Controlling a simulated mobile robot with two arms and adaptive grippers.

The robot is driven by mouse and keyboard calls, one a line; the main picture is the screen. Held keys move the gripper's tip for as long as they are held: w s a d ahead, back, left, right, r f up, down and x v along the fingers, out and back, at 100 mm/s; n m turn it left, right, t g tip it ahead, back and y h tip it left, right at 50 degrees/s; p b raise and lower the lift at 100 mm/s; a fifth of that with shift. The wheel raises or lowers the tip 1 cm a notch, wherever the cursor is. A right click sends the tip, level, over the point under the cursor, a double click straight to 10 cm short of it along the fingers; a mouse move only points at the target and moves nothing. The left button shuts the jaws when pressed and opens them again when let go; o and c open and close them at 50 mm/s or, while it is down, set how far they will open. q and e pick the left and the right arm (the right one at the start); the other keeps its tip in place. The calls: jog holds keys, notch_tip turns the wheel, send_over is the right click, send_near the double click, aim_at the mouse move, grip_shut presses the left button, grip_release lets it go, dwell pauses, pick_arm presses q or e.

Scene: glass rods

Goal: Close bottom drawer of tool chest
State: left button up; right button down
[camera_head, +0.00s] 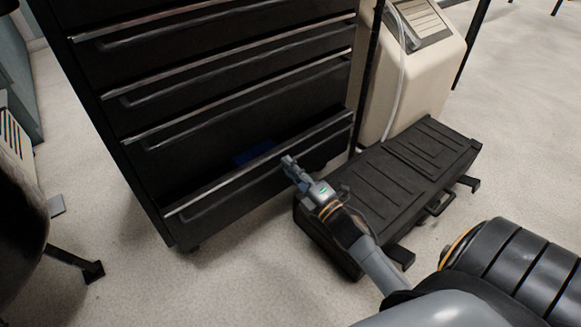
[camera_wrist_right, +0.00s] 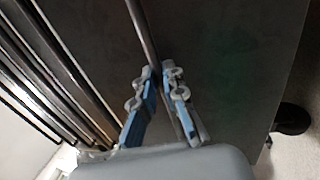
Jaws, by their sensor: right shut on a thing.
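The black tool chest (camera_head: 225,80) stands at the upper middle of the head view, with several drawers that have long bar handles. Its bottom drawer (camera_head: 240,197) is pulled out, and a blue item (camera_head: 254,152) shows inside it. My right gripper (camera_head: 287,160) is at the front of this drawer, at its handle. In the right wrist view the two fingers (camera_wrist_right: 161,72) are shut on the drawer's bar handle (camera_wrist_right: 143,30), which runs between them. The drawer front (camera_wrist_right: 225,60) fills the background there. My left gripper is not in view.
A black case (camera_head: 400,180) lies on the floor right of the chest, close beside my right arm. A beige machine (camera_head: 415,75) with a pale hose stands behind it. The floor (camera_head: 200,290) in front of the chest is clear.

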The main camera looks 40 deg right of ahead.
aim_at(279, 158)
jog(key=x, duration=0.4)
jog(key=shift+w+f, duration=0.2)
jog(key=shift+f, duration=0.25)
jog(key=shift+w, duration=0.25)
jog(key=shift+r, duration=0.1)
jog(key=c, duration=1.7)
grip_release()
jog(key=shift+c, duration=0.2)
jog(key=o, duration=0.3)
jog(key=shift+w, duration=0.15)
jog(key=v, duration=1.2)
